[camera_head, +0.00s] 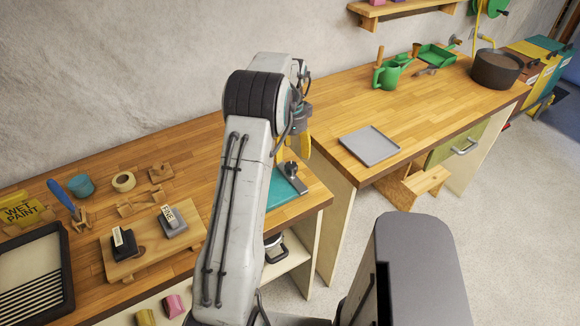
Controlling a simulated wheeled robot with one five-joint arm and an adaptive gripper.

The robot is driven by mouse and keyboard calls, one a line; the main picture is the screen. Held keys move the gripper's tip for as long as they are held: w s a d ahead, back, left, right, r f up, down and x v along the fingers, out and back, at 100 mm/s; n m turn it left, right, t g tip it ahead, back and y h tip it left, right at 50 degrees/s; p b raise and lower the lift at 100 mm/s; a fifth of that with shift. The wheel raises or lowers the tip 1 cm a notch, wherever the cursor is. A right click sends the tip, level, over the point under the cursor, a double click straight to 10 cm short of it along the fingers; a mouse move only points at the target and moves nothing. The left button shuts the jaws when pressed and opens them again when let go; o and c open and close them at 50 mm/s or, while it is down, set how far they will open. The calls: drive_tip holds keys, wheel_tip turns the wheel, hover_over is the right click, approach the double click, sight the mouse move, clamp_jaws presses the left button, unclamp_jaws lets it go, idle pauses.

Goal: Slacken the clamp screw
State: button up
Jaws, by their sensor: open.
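My arm comes up from the bottom and bends over at the top, with my gripper (292,149) hanging down past it.
The left workbench (150,206) holds a wooden board (120,268) with two sanding blocks, a black tray (62,262), tape and a blue-handled brush. The right workbench (433,112) holds a grey tray (369,146), green watering can (392,72) and dark pot (497,70). A gap separates the benches.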

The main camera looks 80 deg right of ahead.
sight(290, 165)
drive_tip(key=shift+f+p, duration=0.55)
drive_tip(key=shift+f, duration=2.75)
drive_tip(key=c, duration=1.2)
